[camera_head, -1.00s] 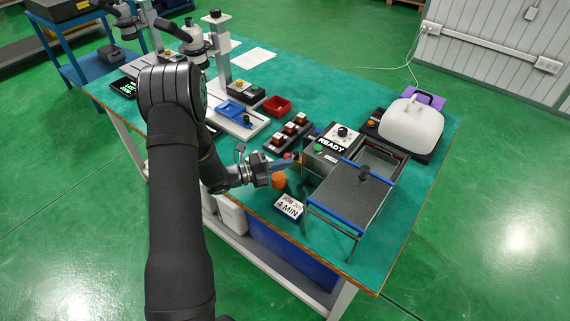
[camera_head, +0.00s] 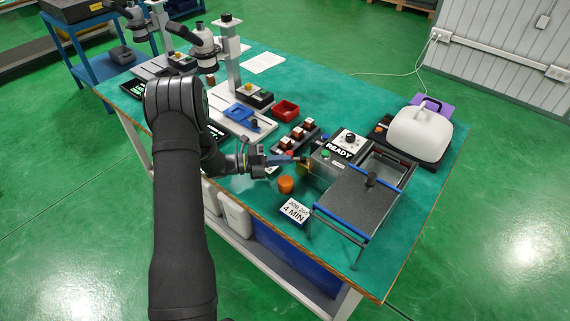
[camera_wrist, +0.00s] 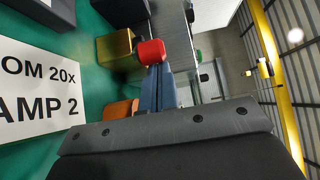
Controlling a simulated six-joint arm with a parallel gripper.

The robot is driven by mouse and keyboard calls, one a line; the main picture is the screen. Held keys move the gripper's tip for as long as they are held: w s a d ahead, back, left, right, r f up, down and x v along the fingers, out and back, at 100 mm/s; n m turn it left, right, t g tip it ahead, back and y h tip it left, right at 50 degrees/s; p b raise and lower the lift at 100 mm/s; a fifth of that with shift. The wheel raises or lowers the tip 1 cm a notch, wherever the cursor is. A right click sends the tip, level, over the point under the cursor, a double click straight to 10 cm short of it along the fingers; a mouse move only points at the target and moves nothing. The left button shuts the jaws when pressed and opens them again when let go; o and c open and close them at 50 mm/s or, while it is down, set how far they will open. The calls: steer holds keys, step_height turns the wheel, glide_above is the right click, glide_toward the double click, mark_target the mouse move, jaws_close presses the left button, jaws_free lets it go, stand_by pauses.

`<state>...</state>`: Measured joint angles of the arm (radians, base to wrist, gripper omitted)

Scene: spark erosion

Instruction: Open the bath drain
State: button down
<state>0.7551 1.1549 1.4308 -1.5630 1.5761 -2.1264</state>
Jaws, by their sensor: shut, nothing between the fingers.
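The spark erosion machine, a grey box with a READY display (camera_head: 339,150), stands on the green bench, with a bath covered by a grey lid (camera_head: 362,202) on its right. My gripper (camera_head: 300,160) is at the machine's left side, fingers closed and empty. In the wrist view, a red knob (camera_wrist: 151,52) sits right at the tips of my blue fingers (camera_wrist: 158,82); I cannot tell whether they touch. A brass-coloured block (camera_wrist: 115,48) is beside the knob. In the head view the knob is hidden by my fingers. Which part is the drain is not clear.
An orange cylinder (camera_head: 286,184) stands close to my gripper, with a job card (camera_head: 295,211) nearby. A black rack of small parts (camera_head: 294,137), a red tray (camera_head: 285,109) and a white-covered machine (camera_head: 420,130) are farther back. The bench's front edge is near.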

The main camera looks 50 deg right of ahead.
steer(key=shift+w+d, duration=0.8)
steer(key=shift+w, duration=0.2)
steer(key=shift+w+d, duration=0.6)
steer(key=shift+d, duration=0.3)
steer(key=shift+w+d+r, duration=0.15)
steer(key=shift+w+d, duration=0.05)
steer(key=shift+d, duration=0.4)
steer(key=shift+w+d+m+g+y, duration=0.1)
steer(key=shift+d+m+g+y, duration=0.3)
steer(key=shift+m+g+y, duration=0.35)
steer(key=shift+d+r, duration=0.1)
steer(key=shift+w+d+f, duration=0.1)
steer(key=shift+w+d, duration=0.5)
steer(key=shift+w, duration=0.95)
steer(key=shift+w+d+f, duration=0.1)
steer(key=shift+w+d, duration=0.55)
steer(key=shift+w, duration=0.95)
steer(key=shift+w+d+f, duration=0.1)
steer(key=shift+w+d, duration=0.5)
steer(key=shift+w, duration=0.95)
steer(key=shift+s, duration=0.1)
